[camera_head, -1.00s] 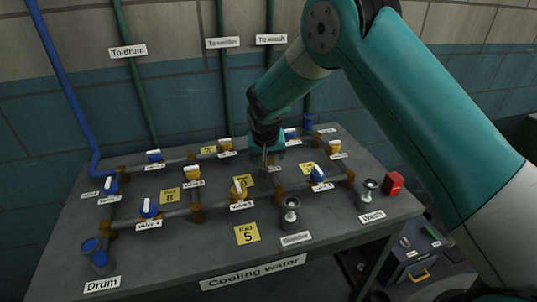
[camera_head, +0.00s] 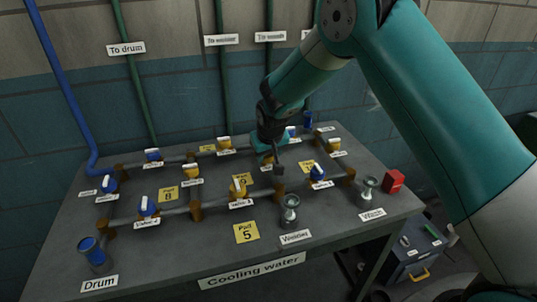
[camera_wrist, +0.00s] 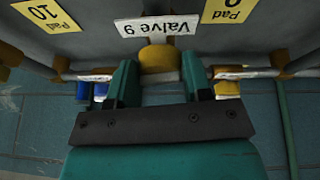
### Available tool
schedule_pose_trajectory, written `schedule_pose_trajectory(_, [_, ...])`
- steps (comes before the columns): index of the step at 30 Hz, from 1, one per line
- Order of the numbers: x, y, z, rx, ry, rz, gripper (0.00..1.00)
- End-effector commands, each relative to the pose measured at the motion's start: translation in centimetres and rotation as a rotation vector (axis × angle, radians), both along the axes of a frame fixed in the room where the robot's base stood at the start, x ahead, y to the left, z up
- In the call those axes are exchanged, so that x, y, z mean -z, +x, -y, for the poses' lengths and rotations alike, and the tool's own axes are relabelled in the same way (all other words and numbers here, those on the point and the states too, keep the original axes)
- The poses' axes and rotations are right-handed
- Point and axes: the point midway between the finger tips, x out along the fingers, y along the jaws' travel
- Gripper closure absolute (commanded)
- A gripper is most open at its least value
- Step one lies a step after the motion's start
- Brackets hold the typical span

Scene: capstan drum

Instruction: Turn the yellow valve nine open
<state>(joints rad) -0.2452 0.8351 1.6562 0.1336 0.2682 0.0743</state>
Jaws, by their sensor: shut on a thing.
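Yellow valve nine (camera_wrist: 160,58) shows in the wrist view between my two fingers, under its upside-down "Valve 9" label (camera_wrist: 158,27). My gripper (camera_wrist: 160,74) is shut on this valve, with one finger on each side. The exact contact on the handle is hidden. In the head view my gripper (camera_head: 279,167) is at the middle of the pipe rig and covers most of the valve, so its handle angle cannot be read there.
The grey table (camera_head: 180,255) carries pipes with several blue and yellow valves close around my gripper. A yellow valve (camera_head: 238,188) stands in front, a blue valve (camera_head: 318,173) to the right.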

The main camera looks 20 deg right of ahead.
Motion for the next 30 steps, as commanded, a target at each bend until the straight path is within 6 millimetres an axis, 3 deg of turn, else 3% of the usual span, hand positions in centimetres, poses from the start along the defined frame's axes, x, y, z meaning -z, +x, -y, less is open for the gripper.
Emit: schedule_pose_trajectory(30, [0.11, 0.18, 0.45, -0.961, 0.003, 0.001, 0.78])
